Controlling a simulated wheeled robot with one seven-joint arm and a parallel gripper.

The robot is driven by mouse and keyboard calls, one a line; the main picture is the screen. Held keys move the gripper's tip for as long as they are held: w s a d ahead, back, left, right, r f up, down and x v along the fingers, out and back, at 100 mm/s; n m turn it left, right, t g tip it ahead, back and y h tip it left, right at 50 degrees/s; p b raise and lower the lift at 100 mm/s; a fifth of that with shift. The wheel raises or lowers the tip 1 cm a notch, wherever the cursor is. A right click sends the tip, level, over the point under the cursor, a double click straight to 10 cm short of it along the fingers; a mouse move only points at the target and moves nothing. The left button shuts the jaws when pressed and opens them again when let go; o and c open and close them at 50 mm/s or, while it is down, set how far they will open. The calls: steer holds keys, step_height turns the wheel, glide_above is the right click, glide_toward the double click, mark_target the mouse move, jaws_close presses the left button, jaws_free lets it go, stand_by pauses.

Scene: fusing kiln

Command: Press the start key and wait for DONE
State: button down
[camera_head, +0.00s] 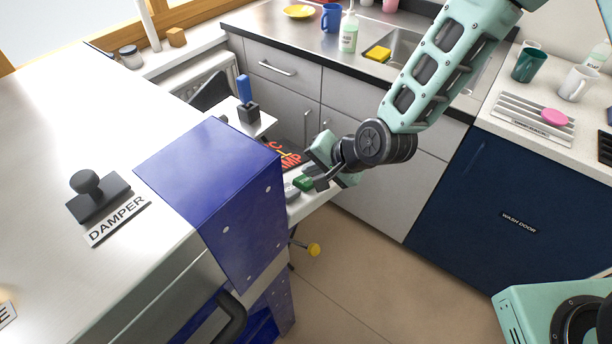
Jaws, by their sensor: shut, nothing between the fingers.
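My gripper (318,180) is shut and empty. It is low over the control panel behind the blue kiln box, its dark fingers pointing down and left. A green key (303,184) shows right beside the fingertips, partly hidden; I cannot tell whether the fingers touch it. I cannot read its label. A black display (284,155) with orange-red letters lies just left of my gripper. Only parts of its text show, such as "C" and "AMP"; I do not see DONE. A grey key (291,192) sits next to the green one.
The blue box (215,165) stands close in front of the panel. The white kiln top (110,130) carries a black damper knob (88,186). A blue-handled tool (245,98) stands in a dark holder left of the display. Grey cabinets (345,110) stand behind; the floor (350,260) is clear.

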steer(key=shift+w+d+r, duration=0.1)
steer(key=shift+r, duration=0.2)
steer(key=r+p, duration=0.1)
steer(key=w+d+r+p, duration=0.1)
steer(key=r, duration=0.1)
steer(key=r+p, duration=0.1)
steer(key=p, duration=0.1)
steer(key=shift+w+d+r, duration=0.15)
steer(key=shift+w+r, duration=0.1)
steer(key=shift+w, duration=0.1)
stand_by(0.8)
steer(key=s+d+r+n+g+h, duration=0.1)
steer(key=s+d+r+n+h, duration=0.1)
steer(key=s, duration=0.6)
steer(key=s+d+r+n+g+h, duration=0.2)
steer(key=s+d+r+n, duration=0.3)
steer(key=s+r, duration=0.3)
steer(key=s+d+r+n+g+h, duration=0.1)
steer(key=s+d+r+n+h, duration=0.1)
steer(key=s+r+n, duration=0.4)
steer(key=shift+s+d+r+g, duration=0.4)
steer(key=shift+s+d+r, duration=0.15)
steer(key=shift+s+d, duration=0.4)
steer(key=shift+a, duration=0.1)
